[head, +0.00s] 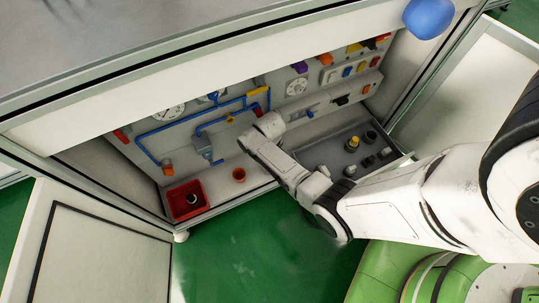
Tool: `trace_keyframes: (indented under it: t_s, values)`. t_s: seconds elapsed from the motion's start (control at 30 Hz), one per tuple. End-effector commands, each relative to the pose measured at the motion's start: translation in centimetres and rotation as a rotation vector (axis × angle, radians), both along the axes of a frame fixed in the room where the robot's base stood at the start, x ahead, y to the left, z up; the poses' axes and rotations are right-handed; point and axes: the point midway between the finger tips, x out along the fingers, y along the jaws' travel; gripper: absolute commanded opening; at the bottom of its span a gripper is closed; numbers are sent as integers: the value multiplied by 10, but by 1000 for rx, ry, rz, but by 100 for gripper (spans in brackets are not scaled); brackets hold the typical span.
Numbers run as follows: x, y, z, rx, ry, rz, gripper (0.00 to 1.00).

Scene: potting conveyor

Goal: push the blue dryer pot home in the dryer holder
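My arm reaches from the right into the open cabinet. My gripper (262,128) is at the back panel; its fingers are too small and hidden to tell whether they are open or shut. A blue-grey unit (203,149) sits on the panel to the left of my gripper, below blue piping (160,127). I cannot tell whether it is the blue dryer pot or its holder. A small blue part (347,71) sits in a row of fittings at the upper right. No pot can be made out in my gripper; my wrist hides the panel behind it.
A red bin (187,199) with a dark round thing inside and an orange cup (239,175) stand on the cabinet floor. A grey tray (325,151) holds several dark parts and a yellow-topped one. Open doors (97,247) flank the cabinet. A blue ball (428,17) is at top right.

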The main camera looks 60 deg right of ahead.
Motion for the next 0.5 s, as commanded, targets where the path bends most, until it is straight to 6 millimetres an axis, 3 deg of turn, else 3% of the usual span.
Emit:
trace_keyframes:
  t_s: [0.4,0.43,0.5]
  values:
    - [0,0,-10,0,-1,0,0]
    - [0,0,-9,0,-1,0,31]
    - [0,0,-9,0,-1,0,37]
